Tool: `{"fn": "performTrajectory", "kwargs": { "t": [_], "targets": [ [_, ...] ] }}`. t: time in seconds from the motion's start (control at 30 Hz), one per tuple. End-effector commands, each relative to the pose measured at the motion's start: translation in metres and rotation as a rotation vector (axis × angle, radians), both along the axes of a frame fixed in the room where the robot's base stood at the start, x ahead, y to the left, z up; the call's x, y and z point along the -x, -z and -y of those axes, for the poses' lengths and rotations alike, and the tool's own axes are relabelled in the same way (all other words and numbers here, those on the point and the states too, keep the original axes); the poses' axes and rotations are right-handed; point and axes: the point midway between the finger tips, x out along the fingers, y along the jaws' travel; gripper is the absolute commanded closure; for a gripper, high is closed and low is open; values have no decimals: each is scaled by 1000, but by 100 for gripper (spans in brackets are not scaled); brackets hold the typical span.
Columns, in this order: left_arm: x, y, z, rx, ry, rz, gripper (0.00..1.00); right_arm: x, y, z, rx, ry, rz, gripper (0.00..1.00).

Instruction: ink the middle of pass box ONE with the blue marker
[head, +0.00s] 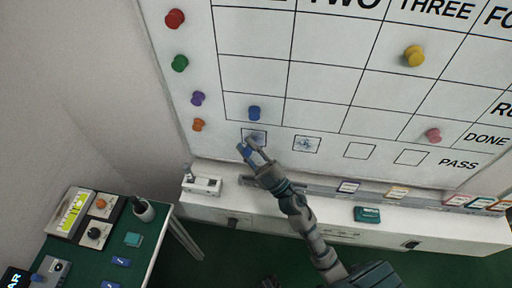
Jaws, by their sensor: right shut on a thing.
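The whiteboard (232,60) carries a row of pass boxes along its bottom. Pass box ONE (260,134) is the leftmost, with dark blue-grey marks inside it; its lower part is partly covered. My right gripper (255,159) is at the lower left of this box, shut on the blue marker (243,150). The marker's blue end shows beside the box's lower left corner. I cannot tell whether its tip touches the board. My left gripper is out of view.
The second pass box (306,145) also has marks; two boxes to its right look empty. A blue magnet (254,113) sits just above box ONE. A white ledge (440,225) runs below the board, holding a teal block (367,214). A green table (110,268) stands lower left.

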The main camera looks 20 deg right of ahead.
Motion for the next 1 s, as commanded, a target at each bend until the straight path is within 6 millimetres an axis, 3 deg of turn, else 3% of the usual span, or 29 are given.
{"fn": "performTrajectory", "kwargs": {
  "t": [0.6, 1.0],
  "targets": [
    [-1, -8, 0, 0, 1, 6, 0, -22, -1, -31, 0, -1, 1, 100],
    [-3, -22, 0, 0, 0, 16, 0, -21, -10, -28, 1, 1, 0, 100]
  ]
}}
